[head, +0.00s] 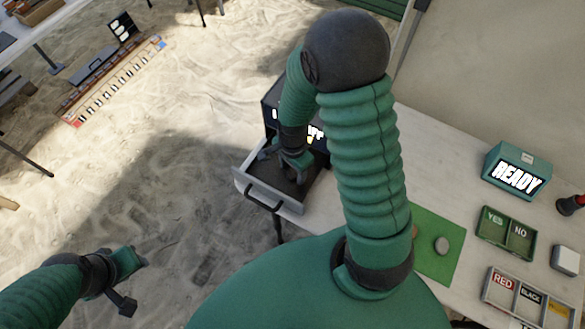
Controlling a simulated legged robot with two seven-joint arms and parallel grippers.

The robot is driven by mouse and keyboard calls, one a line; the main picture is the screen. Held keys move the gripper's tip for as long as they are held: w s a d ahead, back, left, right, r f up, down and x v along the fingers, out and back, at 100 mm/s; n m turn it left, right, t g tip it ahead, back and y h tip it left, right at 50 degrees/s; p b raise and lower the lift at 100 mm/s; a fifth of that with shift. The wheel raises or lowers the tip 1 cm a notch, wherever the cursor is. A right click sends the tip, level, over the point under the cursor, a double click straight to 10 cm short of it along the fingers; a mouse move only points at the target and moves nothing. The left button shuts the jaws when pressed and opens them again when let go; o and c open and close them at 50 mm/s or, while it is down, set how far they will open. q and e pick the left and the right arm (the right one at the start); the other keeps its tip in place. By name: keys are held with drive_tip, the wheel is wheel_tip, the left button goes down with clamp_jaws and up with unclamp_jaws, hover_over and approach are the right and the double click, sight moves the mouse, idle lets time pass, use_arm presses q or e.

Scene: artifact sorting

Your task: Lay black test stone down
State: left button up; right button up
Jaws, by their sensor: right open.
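My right gripper (284,168) is open over the pulled-out drawer (263,193) of a dark cabinet at the table's left end. No black test stone can be made out; the gripper and the dark drawer interior may hide it. My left gripper (132,282) is at lower left, over the sandy floor, away from the table. Its jaws look apart and empty.
A green box reading READY (515,172) stands at the right. Near it are a YES/NO tray (507,233), a tray labelled RED and BLACK (517,288) with a third yellow label, and a white block (566,260). My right arm covers much of the table's middle.

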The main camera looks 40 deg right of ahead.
sight(293, 173)
wheel_tip(293, 173, up, 12)
drive_tip(key=p, duration=0.2)
drive_tip(key=s+a+n+t, duration=0.1)
drive_tip(key=a+n, duration=0.2)
drive_tip(key=n, duration=0.5)
drive_tip(key=s+a+r+n+t, duration=0.1)
drive_tip(key=a+n, duration=0.2)
drive_tip(key=n, duration=0.6)
drive_tip(key=shift+a+t, duration=0.3)
drive_tip(key=shift+a, duration=0.05)
drive_tip(key=shift+r, duration=0.1)
drive_tip(key=shift+d, duration=0.1)
